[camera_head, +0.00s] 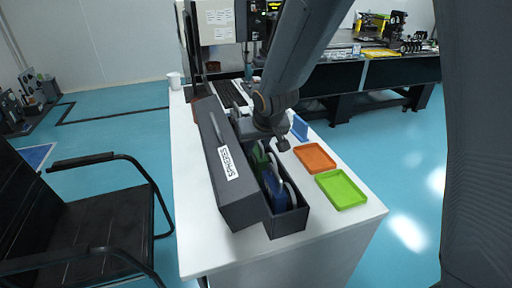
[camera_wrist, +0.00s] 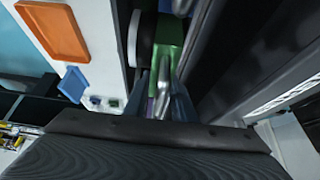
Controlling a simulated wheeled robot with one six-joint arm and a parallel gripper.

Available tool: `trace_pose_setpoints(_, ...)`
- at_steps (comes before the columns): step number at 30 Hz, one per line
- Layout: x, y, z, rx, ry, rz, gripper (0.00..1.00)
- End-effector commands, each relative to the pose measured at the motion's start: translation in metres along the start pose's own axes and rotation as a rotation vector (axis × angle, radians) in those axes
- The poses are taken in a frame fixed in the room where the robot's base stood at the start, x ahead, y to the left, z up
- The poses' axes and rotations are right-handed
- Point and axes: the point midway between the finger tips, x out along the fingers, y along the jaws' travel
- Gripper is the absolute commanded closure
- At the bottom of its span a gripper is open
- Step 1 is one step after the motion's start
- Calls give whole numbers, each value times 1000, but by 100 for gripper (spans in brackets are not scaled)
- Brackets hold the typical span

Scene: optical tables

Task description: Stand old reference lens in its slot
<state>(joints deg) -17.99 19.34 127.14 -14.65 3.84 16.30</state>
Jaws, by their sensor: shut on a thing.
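A dark box labelled SPARES (camera_head: 288,226) stands on the white table with its lid (camera_head: 226,172) tilted open along the left. Inside are upright pieces, including a blue one (camera_head: 270,186) and a green one (camera_head: 259,154), with pale rims beside them. My gripper (camera_head: 264,140) is down at the far end of the box. In the wrist view its jaws (camera_wrist: 165,98) are shut at a green piece (camera_wrist: 170,40), which appears to be in their grip. A dark disc with a pale rim (camera_wrist: 141,38) stands beside it. I cannot tell which piece is the old reference lens; the slots are mostly hidden.
An orange tray (camera_head: 315,158) and a green tray (camera_head: 341,189) lie right of the box. A blue piece (camera_head: 300,128) stands behind them. The table's front right is clear.

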Motion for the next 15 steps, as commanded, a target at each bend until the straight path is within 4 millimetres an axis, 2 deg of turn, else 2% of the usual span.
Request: trace_pose_setpoints(15,4,0,1,0,2,0,100)
